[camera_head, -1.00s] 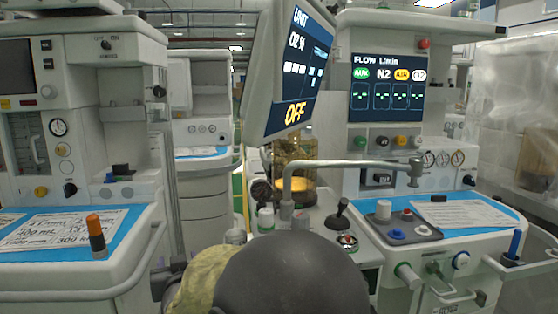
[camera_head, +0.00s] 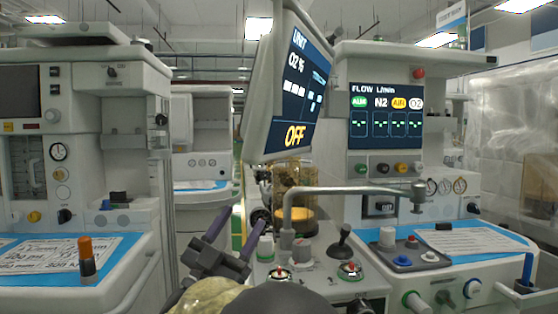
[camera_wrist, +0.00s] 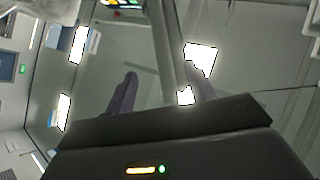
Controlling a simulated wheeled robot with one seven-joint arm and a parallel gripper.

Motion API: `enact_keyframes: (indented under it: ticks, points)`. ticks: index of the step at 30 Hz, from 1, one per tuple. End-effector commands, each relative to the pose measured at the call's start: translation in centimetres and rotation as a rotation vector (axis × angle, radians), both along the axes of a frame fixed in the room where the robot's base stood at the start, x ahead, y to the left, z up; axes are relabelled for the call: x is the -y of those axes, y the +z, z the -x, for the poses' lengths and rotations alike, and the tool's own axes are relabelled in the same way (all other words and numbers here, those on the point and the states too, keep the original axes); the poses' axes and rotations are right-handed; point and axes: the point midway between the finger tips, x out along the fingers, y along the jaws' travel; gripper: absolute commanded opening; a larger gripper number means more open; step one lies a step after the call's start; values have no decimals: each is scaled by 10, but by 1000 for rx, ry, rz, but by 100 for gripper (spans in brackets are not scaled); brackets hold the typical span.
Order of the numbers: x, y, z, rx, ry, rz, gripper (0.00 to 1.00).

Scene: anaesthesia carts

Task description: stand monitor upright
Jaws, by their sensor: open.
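The monitor (camera_head: 290,95) with the "UNIT O2 % OFF" screen is in the upper middle of the head view. It is seen at a steep angle and leans to one side. My gripper (camera_head: 238,224) is below and to the left of it, fingers pointing up, open and empty, apart from the monitor. In the wrist view my gripper (camera_wrist: 160,82) shows its two dark fingers spread apart with nothing held between them. A strip of lit coloured display shows at the top edge there; I cannot tell which screen it belongs to.
A bent grey pipe (camera_head: 350,190) rises from the cart top below the monitor, beside a black-knobbed lever (camera_head: 342,240). The flow screen (camera_head: 386,115) stands to the right. A left cart (camera_head: 80,150) borders the narrow aisle where my gripper is.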

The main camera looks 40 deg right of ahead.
Motion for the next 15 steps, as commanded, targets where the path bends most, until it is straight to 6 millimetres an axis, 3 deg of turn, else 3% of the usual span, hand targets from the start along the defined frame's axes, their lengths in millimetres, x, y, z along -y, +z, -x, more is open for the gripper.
enact_keyframes:
  ticks: [8, 15]
  points:
    - [8, 7, -2, 2, 1, -1, 55]
    - [35, 32, -8, 3, -1, 0, 55]
